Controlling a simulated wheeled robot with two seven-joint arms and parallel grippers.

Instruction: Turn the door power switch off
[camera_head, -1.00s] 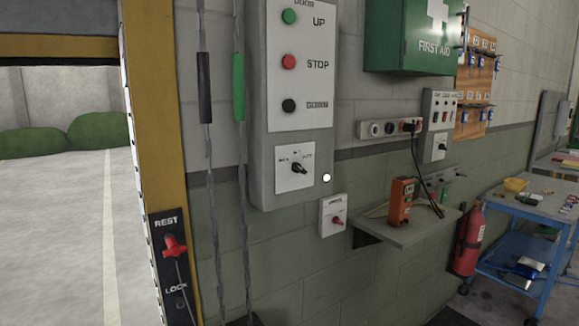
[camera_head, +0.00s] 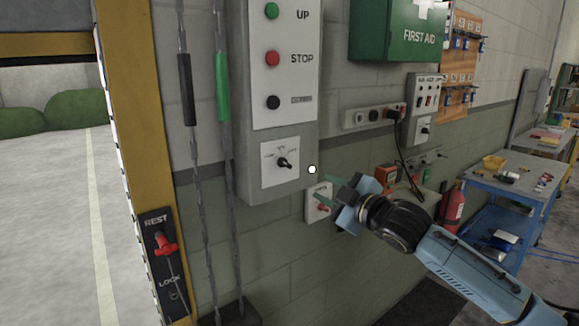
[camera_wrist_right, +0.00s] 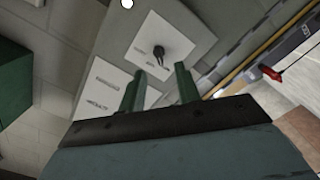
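A small pale switch box with a red knob (camera_head: 323,207), likely the door power switch, is on the wall below and right of the grey door control panel (camera_head: 243,175). Its label is unreadable. My right gripper (camera_head: 334,192) is beside the box, its fingers partly overlapping it; contact cannot be told. In the wrist view the right gripper (camera_wrist_right: 160,85) has its two green fingers apart, nothing between them. That view shows the panel's black rotary knob (camera_wrist_right: 158,52) beyond the fingertips; the red knob is not clearly seen. My left gripper is out of view.
Right of the box are a shelf with an orange device (camera_head: 386,178), sockets (camera_head: 372,116), a fire extinguisher (camera_head: 453,208) and a blue cart (camera_head: 530,198). Chains (camera_head: 190,150) hang left of the panel. A red handle (camera_head: 165,245) is on the yellow post. A white dot (camera_head: 312,169) shows near the panel.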

